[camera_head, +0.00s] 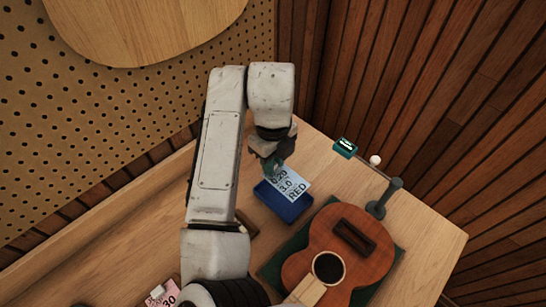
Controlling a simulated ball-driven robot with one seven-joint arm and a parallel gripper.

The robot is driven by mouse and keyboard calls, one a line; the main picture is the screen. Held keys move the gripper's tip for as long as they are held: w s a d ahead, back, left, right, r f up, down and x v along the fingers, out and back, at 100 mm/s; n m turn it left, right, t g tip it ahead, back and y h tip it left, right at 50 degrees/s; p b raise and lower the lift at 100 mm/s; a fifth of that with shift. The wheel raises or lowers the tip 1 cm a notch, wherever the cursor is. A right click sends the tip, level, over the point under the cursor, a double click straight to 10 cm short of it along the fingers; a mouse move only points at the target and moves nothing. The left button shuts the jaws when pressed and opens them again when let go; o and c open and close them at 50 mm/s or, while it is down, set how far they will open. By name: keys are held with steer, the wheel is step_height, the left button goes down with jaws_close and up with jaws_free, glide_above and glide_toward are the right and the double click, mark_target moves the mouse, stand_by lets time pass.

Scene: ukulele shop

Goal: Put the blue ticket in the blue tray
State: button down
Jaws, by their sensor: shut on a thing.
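A light blue ticket (291,186) with black print, including "3.0" and "RED", is near the middle of the view. My gripper (272,164) is shut on its upper left end. The dark blue tray (290,212) is on the bench, directly below the ticket in the picture. The ticket covers part of the tray and its right corner reaches past the tray's edge. I cannot tell whether the ticket touches the tray. My arm hides part of the bench left of the tray.
A ukulele (318,238) lies on a dark green mat (391,264) just right of the tray. A dark green stand (384,198), a white knob (375,160) and a small teal box (345,147) are at the back right. A pink ticket (164,298) lies at bottom left. Bare bench is at far right.

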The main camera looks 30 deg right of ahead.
mark_target(273, 189)
steer(key=shift+f+b, duration=2.95)
steer(key=shift+f, duration=1.5)
steer(key=c, duration=0.6)
jaws_free()
steer(key=shift+r, duration=0.1)
steer(key=shift+r+p, duration=2.5)
steer(key=shift+r, duration=0.95)
